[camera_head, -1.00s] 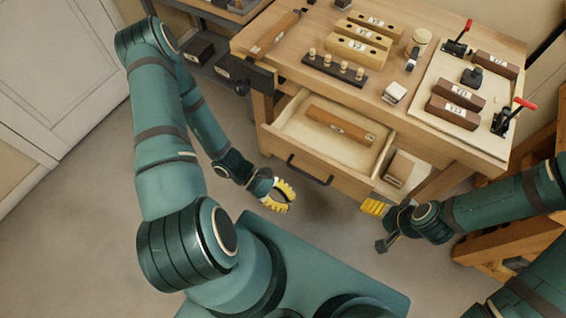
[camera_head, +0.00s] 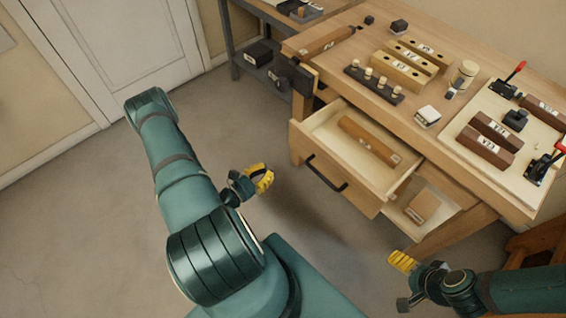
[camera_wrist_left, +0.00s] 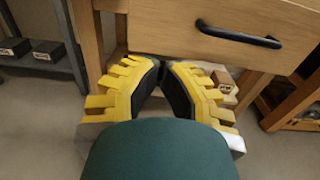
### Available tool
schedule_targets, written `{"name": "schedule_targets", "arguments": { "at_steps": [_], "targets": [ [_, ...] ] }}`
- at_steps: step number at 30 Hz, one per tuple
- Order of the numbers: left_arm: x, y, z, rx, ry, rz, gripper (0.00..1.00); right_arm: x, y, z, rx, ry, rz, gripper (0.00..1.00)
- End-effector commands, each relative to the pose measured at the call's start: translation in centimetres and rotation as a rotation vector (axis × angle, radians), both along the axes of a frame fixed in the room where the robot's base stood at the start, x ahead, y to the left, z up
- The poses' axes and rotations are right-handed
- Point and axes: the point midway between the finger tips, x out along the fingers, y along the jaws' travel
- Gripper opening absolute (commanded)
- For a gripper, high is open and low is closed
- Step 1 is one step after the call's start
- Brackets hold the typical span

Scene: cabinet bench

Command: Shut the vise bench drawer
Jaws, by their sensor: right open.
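The vise bench drawer (camera_head: 323,157) stands pulled out from the wooden bench, with a long brown wooden block (camera_head: 368,140) inside. Its black bar handle (camera_head: 326,174) is on the front face, and it also shows in the left wrist view (camera_wrist_left: 238,36). The dark vise (camera_head: 298,76) is on the bench's left end. My left gripper (camera_head: 265,177) is apart from the drawer, left of and below its front in the head view. Its yellow fingers converge at the tips, with nothing between them. My right gripper (camera_head: 402,262) is open, low and right of the drawer front.
Blocks, pegs and red-handled clamps (camera_head: 515,72) stand on the bench top. A grey rack (camera_head: 236,58) stands at the back left.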

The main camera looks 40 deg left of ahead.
Motion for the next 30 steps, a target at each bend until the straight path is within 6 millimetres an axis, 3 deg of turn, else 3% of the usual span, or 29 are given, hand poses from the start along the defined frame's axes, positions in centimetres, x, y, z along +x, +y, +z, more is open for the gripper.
{"name": "schedule_targets", "arguments": {
  "at_steps": [18, 24, 30],
  "targets": [
    [11.1, -1.0, 0.0, 0.000, -0.002, -0.008, 0.00, 0.3, 0.0, -1.7, -0.001, -0.008, -0.002, 0.86],
    [12.9, -1.2, 0.0, 0.000, -0.001, -0.008, 0.00, 0.4, -0.1, -2.0, -0.002, -0.009, -0.003, 0.86],
    [13.3, -1.2, 0.0, -0.001, 0.000, -0.006, 0.00, 0.4, -0.1, -2.0, -0.002, -0.009, -0.003, 0.86]
  ]
}}
